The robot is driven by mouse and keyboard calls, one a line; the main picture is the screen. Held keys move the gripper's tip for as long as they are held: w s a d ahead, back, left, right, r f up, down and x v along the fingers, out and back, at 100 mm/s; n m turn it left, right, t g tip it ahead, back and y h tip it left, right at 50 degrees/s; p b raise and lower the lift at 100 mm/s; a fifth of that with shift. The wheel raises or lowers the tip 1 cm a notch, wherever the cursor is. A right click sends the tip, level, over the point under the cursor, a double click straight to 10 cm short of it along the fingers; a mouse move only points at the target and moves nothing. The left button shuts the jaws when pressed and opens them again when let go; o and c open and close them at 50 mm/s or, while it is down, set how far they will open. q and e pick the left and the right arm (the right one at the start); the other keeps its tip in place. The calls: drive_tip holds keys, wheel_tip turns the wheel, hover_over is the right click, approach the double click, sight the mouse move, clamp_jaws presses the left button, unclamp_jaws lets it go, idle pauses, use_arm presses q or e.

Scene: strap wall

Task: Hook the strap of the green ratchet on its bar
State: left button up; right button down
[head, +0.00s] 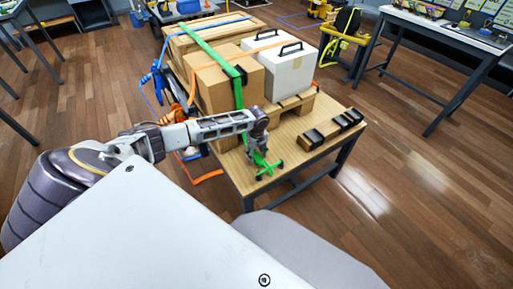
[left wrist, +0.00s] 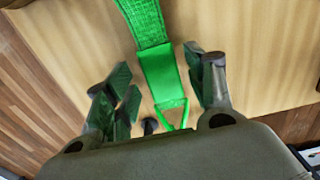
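The green strap (head: 213,56) runs over the cardboard boxes and down toward the table's near end. My left gripper (head: 259,150) is over that near end. In the left wrist view the strap (left wrist: 144,20) ends in a green block and an open triangular hook (left wrist: 173,113). The left gripper's fingers (left wrist: 160,90) stand apart on both sides of this end, with a gap at the left finger. A green bar-like piece (head: 268,170) shows at the table edge below the gripper; whether the hook touches it is unclear. The ratchet cannot be made out clearly. My right gripper is not in view.
A wooden table (head: 290,160) carries a cardboard box (head: 215,88), a white case (head: 287,75) and a wood-and-black block (head: 332,130). Orange and blue straps hang at its left side. A workbench (head: 445,35) stands at the right. The floor between is clear.

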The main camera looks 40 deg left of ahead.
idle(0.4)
use_arm(q)
wheel_tip(320, 180, up, 12)
drive_tip(key=shift+d, duration=0.15)
idle(0.6)
drive_tip(key=shift+s, duration=0.1)
idle(0.4)
